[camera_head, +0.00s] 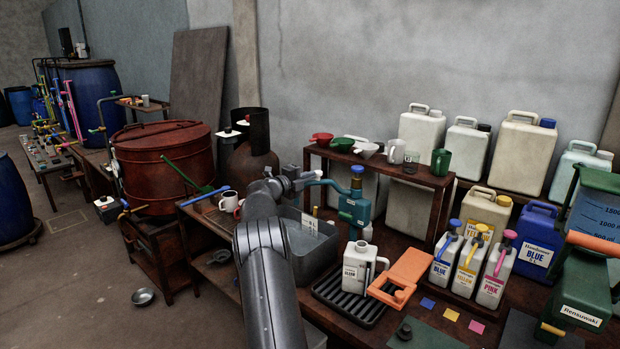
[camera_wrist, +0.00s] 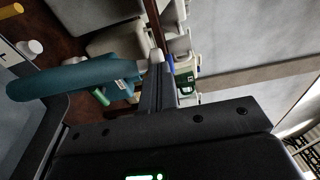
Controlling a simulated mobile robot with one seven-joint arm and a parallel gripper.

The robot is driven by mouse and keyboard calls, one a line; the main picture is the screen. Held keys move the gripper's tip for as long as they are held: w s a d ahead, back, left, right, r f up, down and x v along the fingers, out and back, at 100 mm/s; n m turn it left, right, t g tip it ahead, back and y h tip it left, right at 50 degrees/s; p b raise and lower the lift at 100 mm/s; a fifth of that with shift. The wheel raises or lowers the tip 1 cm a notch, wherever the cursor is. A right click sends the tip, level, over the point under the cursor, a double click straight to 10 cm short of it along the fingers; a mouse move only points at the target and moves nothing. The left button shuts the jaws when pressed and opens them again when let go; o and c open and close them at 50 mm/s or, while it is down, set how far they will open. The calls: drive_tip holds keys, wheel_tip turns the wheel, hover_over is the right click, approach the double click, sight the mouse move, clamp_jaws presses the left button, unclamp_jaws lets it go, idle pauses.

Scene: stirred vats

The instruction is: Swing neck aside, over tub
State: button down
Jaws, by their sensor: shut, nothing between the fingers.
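A teal dispenser (camera_head: 356,208) with a blue cap stands at the back of the bench. Its teal neck (camera_head: 331,184) points left, toward my gripper. The neck also shows large in the wrist view (camera_wrist: 75,78), running across to the finger. My gripper (camera_head: 307,177) is shut and empty, right at the neck's free end. I cannot tell whether it touches the neck. The grey tub (camera_head: 312,262) lies below and in front, partly hidden by my arm. The neck's end is above the tub's back part.
A white jug (camera_head: 356,268) stands on a black drip tray (camera_head: 338,303) beside an orange holder (camera_head: 408,270). Mugs (camera_head: 229,201) are left of the tub. A wooden shelf (camera_head: 425,178) with cups stands behind right. Labelled bottles (camera_head: 494,272) are further right.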

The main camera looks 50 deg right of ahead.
drive_tip(key=shift+w+d+r+m+g, duration=0.15)
drive_tip(key=shift+d+g, duration=0.1)
drive_tip(key=shift+d, duration=0.15)
drive_tip(key=shift+w+d+r+m+g, duration=0.15)
drive_tip(key=shift+d+g, duration=0.1)
drive_tip(key=shift+d, duration=0.15)
drive_tip(key=shift+w+d+f, duration=0.15)
drive_tip(key=shift+d+f, duration=0.1)
drive_tip(key=shift+f, duration=0.05)
drive_tip(key=shift+g, duration=0.3)
drive_tip(key=shift+f, duration=0.2)
drive_tip(key=v, duration=1.2)
drive_tip(key=shift+w+r, duration=0.35)
drive_tip(key=shift+w, duration=0.1)
